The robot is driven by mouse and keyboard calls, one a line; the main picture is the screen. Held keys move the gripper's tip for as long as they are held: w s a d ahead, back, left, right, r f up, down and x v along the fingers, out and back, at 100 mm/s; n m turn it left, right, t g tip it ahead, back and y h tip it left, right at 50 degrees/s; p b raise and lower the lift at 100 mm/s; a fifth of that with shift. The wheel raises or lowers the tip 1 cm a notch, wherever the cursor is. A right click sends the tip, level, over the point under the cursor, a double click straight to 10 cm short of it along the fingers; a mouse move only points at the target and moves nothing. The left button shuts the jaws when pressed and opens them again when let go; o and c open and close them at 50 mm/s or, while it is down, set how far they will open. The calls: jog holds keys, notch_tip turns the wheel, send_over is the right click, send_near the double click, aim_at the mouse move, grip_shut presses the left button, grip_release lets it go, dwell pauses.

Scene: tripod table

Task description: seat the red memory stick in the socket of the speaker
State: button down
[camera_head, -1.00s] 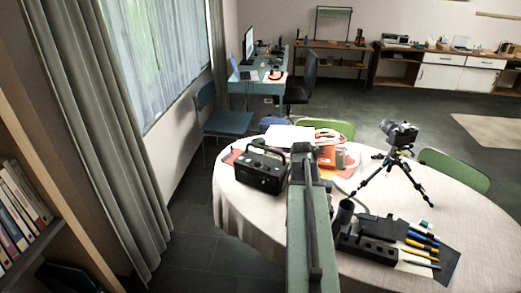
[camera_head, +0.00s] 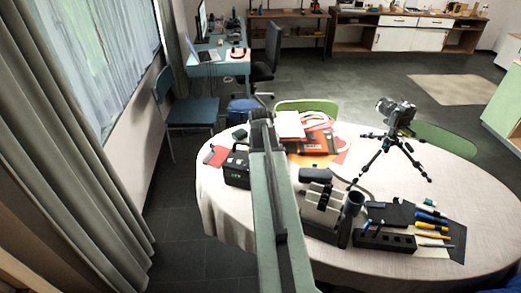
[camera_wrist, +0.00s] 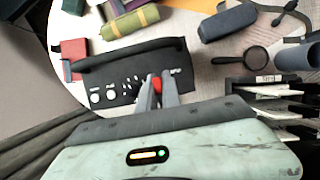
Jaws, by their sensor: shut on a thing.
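The black speaker (camera_head: 236,172) stands on the left part of the round table (camera_head: 222,212), partly hidden behind my arm in the head view. In the wrist view the speaker (camera_wrist: 105,80) shows its handle and a panel with white-ringed knobs and small ports. My gripper (camera_wrist: 156,86) is shut on the red memory stick (camera_wrist: 156,83), of which only a small red part shows between the fingertips. The fingertips lie over the right part of the panel. I cannot tell whether the stick touches the speaker or enters a socket; the fingers hide that spot.
A camera tripod (camera_head: 392,152) stands at the back right. A slotted organizer (camera_head: 321,210), a black block with holes (camera_head: 384,240) and several tools lie at the front right. In the wrist view a magnifying glass (camera_wrist: 252,57) and a green roll (camera_wrist: 130,22) lie beyond the speaker.

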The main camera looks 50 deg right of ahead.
jog(key=f+b, duration=0.5)
jog(key=f, duration=0.1)
jog(key=shift+a+b, duration=0.25)
jog(key=shift+b, duration=0.15)
jog(key=shift+f+b, duration=0.95)
jog(key=shift+b, duration=0.05)
dwell(1.2)
jog(key=c, duration=1.5)
grip_release()
jog(key=shift+r, duration=0.1)
